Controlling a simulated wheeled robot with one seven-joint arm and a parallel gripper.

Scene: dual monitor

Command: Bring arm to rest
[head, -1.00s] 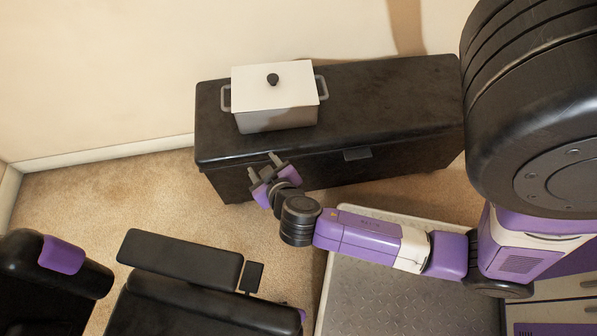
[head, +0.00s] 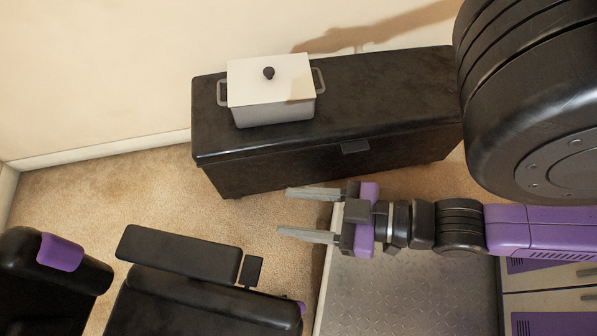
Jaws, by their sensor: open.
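My gripper (head: 310,214) is open and empty in the head view. Its two grey fingers point left, apart from each other, over the carpet in front of the black chest. My arm (head: 470,227) comes in from the right edge, and the gripper's purple and black body hangs over the left edge of the grey metal plate. No object is between the fingers.
A black chest (head: 400,100) stands along the wall. A grey pot (head: 270,112) with a white lid (head: 270,80) sits on its left part. A black padded chair (head: 200,295) is at the lower left. Beige carpet (head: 110,200) is clear between the chair and chest.

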